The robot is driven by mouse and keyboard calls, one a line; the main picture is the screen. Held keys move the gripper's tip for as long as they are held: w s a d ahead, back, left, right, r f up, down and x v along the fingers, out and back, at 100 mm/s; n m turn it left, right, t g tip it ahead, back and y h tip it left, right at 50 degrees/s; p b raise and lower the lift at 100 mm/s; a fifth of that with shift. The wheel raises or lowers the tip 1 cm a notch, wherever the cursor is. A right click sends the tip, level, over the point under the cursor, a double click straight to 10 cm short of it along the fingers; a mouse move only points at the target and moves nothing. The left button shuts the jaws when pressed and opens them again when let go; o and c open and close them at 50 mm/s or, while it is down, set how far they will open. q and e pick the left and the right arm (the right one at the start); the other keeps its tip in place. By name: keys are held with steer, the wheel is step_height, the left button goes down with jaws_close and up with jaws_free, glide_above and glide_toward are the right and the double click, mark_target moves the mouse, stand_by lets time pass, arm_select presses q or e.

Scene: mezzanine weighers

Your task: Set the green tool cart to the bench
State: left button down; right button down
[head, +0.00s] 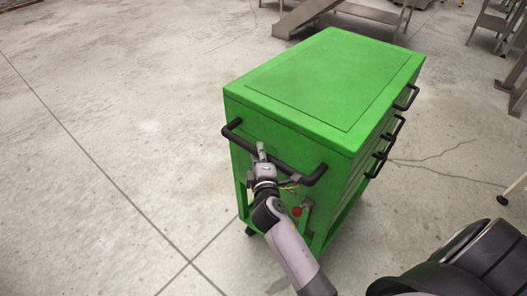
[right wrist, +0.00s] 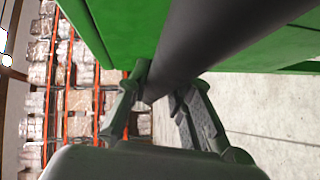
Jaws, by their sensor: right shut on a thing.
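The green tool cart (head: 325,85) stands on the concrete floor in the middle of the head view. It has a flat top, dark drawer handles (head: 393,128) on its right side and a black push bar (head: 290,166) on its near end. My right gripper (head: 262,155) is at the push bar, shut on it. In the right wrist view the fingers (right wrist: 165,95) close around the dark bar (right wrist: 205,45), with the cart's green panel (right wrist: 115,30) behind. My left gripper is not in view. No bench can be made out for certain.
A grey ramp or step (head: 305,15) lies beyond the cart at the top. Metal frames (head: 495,20) stand at the upper right. The floor to the left (head: 90,120) is clear. The right wrist view shows racking with orange posts (right wrist: 70,85).

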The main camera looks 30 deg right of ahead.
steer(key=shift+r, duration=0.1)
steer(key=c, duration=1.4)
jaws_free()
steer(key=v, duration=0.7)
steer(key=shift+s+a, duration=0.1)
steer(key=shift+s, duration=0.15)
